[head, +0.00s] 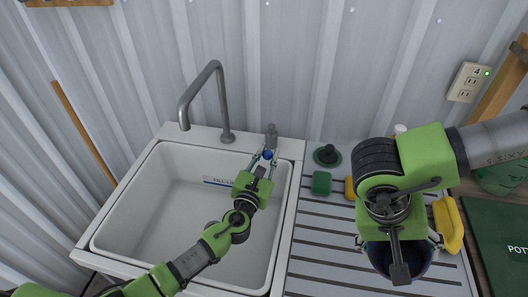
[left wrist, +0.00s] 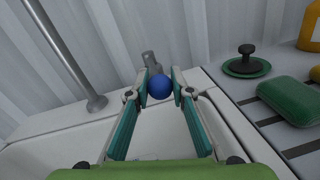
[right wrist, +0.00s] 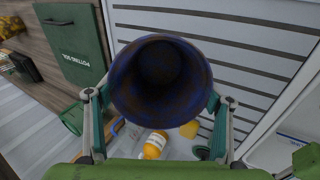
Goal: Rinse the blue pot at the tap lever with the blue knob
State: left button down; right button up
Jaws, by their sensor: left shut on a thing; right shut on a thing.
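The tap lever's blue knob (head: 267,155) is at the back right of the sink. My left gripper (head: 265,161) is shut on it, and the left wrist view shows the knob (left wrist: 159,87) between the fingertips. The grey tap (head: 207,98) arches over the white sink (head: 128,200); no water shows at its spout. My right gripper (head: 400,246) is shut on the blue pot (head: 408,262), over the ribbed drainboard right of the sink. The right wrist view looks into the pot's mouth (right wrist: 160,80); its inside is dark with brownish marks. My right arm hides part of the pot in the head view.
On the drainboard (head: 322,236) are a green sponge (head: 321,182), a green plug with a dark knob (head: 327,156) and a yellow item (head: 448,224). A green box (head: 505,235) lies at the right. The sink basin is empty. A corrugated wall stands close behind.

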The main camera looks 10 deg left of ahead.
pick_arm(q)
jog(key=shift+d+n+y, duration=0.4)
jog(key=shift+d+y, duration=0.15)
jog(key=shift+y, duration=0.05)
jog(key=c, duration=1.8)
grip_release()
jog(key=shift+w, duration=0.1)
jog(key=shift+o, duration=0.2)
jog(key=s, duration=1.2)
jog(key=shift+a, duration=0.15)
